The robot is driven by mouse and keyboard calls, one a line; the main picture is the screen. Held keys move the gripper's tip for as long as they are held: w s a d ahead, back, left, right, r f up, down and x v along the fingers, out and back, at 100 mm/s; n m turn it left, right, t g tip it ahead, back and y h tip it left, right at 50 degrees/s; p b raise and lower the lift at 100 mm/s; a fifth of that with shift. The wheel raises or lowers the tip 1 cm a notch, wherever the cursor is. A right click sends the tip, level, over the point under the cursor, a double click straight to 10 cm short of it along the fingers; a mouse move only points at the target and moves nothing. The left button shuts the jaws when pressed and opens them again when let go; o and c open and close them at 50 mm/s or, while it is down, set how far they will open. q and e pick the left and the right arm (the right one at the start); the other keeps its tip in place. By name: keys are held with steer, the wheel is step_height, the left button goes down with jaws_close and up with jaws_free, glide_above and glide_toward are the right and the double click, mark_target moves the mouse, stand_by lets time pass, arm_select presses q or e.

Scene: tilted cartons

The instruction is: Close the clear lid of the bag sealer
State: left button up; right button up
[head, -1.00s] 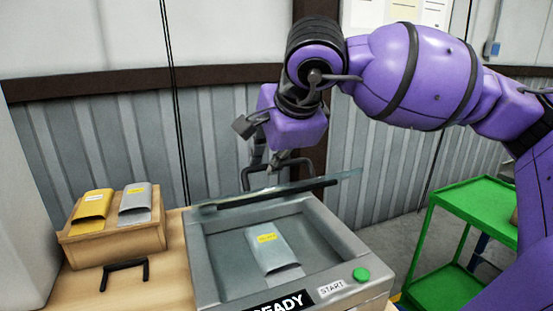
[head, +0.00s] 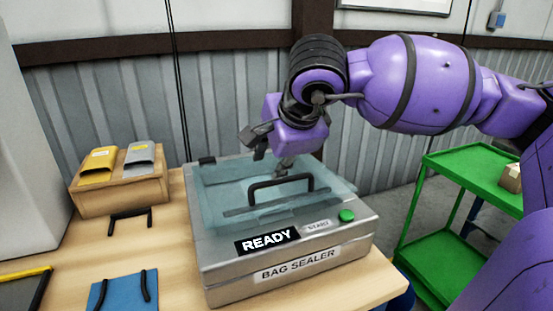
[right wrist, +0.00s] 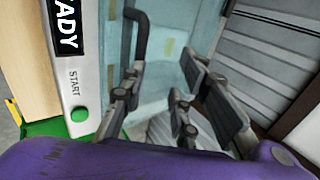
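The bag sealer (head: 290,262) is a grey box on the table with a READY display and a green button (head: 346,215). Its clear lid (head: 225,180) lies low over the top, close to flat; I cannot tell whether it is fully seated. The lid's black handle (head: 281,184) stands up from it and also shows in the right wrist view (right wrist: 141,35). My right gripper (head: 284,166) is just behind the handle, over the lid. In the right wrist view its fingers (right wrist: 168,75) are apart with nothing between them. My left gripper is out of view.
A wooden block with yellow and silver pouches (head: 120,190) stands at the left. A black handle (head: 130,218) and a blue panel with dark handles (head: 122,290) lie in front. A green cart (head: 470,165) stands at the right. A corrugated wall is behind.

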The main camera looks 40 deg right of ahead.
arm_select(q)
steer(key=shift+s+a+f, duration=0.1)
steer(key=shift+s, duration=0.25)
arm_select(e)
steer(key=v, duration=1.2)
